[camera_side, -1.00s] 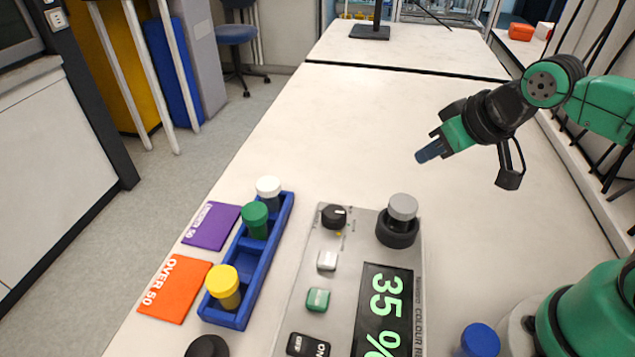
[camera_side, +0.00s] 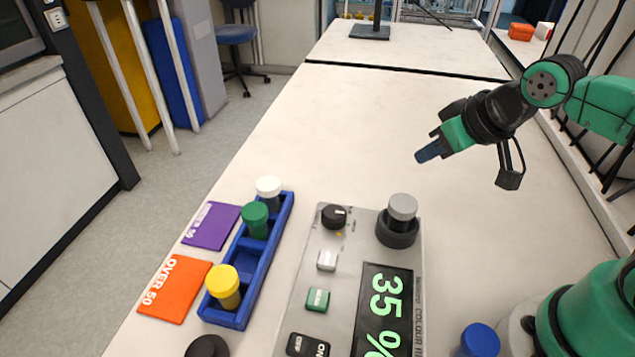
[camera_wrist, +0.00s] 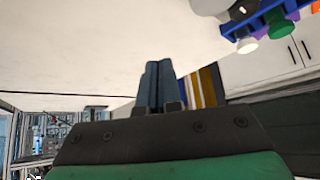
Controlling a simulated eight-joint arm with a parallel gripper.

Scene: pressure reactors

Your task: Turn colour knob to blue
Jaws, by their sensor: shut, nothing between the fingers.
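The black colour knob (camera_side: 334,216) sits at the far left corner of the grey reactor panel (camera_side: 340,270). A small coloured mark shows just beside it, too small to read its setting. My gripper (camera_side: 427,153) is shut and empty, raised above the table, behind and to the right of the panel and well apart from the knob. Its closed blue-grey fingers (camera_wrist: 155,88) also show in the wrist view. The panel's display reads 35 %.
A grey-capped vial (camera_side: 403,207) stands in the panel's black socket. A blue rack (camera_side: 256,262) left of the panel holds white-, green- and yellow-capped vials. Purple (camera_side: 212,226) and orange (camera_side: 175,288) mats lie beyond it. A blue cap (camera_side: 480,340) is near my base.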

